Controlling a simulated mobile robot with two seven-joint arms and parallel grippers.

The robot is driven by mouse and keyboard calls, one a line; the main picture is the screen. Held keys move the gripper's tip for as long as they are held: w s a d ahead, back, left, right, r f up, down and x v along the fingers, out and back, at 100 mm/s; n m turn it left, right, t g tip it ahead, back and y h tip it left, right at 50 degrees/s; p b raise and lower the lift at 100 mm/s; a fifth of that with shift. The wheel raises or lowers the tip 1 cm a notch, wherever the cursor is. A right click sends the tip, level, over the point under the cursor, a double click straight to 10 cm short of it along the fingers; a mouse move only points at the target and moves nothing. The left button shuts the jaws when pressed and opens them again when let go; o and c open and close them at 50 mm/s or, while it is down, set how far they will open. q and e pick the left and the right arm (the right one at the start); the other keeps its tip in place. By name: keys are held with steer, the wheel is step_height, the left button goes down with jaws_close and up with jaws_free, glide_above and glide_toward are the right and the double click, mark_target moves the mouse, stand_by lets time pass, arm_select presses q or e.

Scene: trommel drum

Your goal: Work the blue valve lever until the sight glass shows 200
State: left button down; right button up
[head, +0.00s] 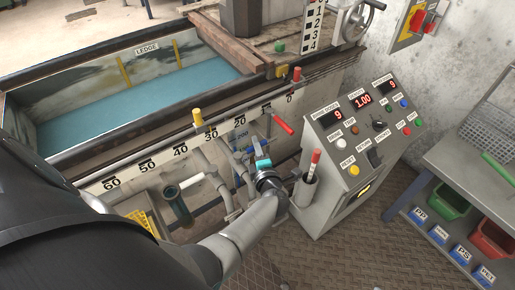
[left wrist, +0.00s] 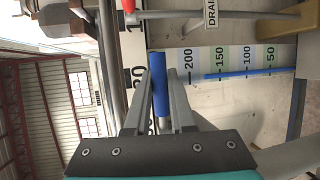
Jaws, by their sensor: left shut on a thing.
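The blue valve lever (left wrist: 160,85) lies between the two fingers of my left gripper (left wrist: 161,88) in the left wrist view, and the fingers are shut on it. In the head view my left gripper (head: 260,158) is at the front of the tank, below the printed scale, and largely covers the lever. The sight glass (left wrist: 250,73) shows sideways in the left wrist view beside a scale marked 50, 100, 150 and 200. Its blue column ends between the 150 and 200 marks. My right gripper is not in view.
A red-handled lever (head: 283,124) sticks out right of my gripper. A bench with bins (head: 455,160) is farther right.

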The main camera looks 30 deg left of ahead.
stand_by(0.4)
arm_select(q)
steer(key=c, duration=0.8)
jaws_free()
steer(key=shift+o, duration=0.2)
